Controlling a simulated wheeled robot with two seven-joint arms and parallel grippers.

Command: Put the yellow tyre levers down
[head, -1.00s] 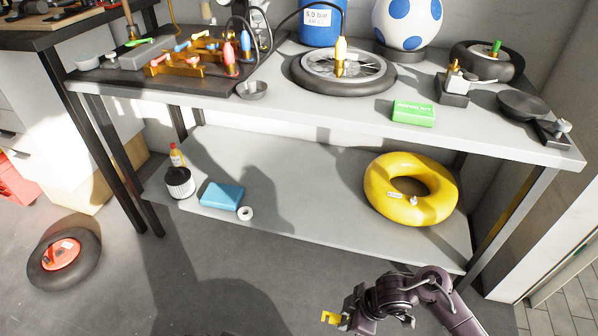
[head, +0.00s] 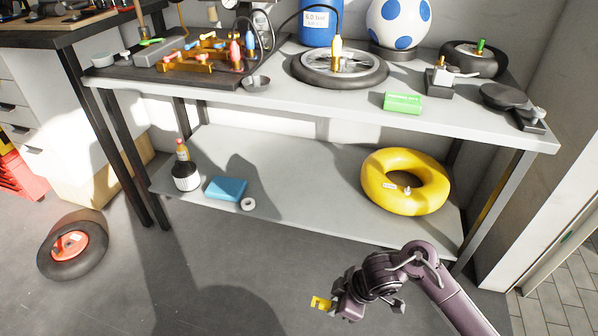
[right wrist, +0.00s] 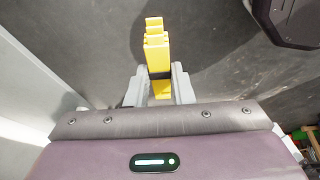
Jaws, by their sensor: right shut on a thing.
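The yellow tyre levers (head: 320,303) stick out of my right gripper (head: 338,306) in the head view, above the floor in front of the bench. In the right wrist view the levers (right wrist: 157,50) look like a stacked yellow bundle with a dark band. The two grey fingers of my right gripper (right wrist: 158,88) are shut on them from both sides. The levers are clear of the bench and its lower shelf. My left gripper is not in view.
The bench top (head: 330,105) has a bare strip along its front, beside a green box (head: 403,103) and a wheel (head: 340,68). The lower shelf (head: 300,200) is bare between a blue box (head: 226,188) and a yellow ring (head: 405,182). A small wheel (head: 72,250) lies on the floor.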

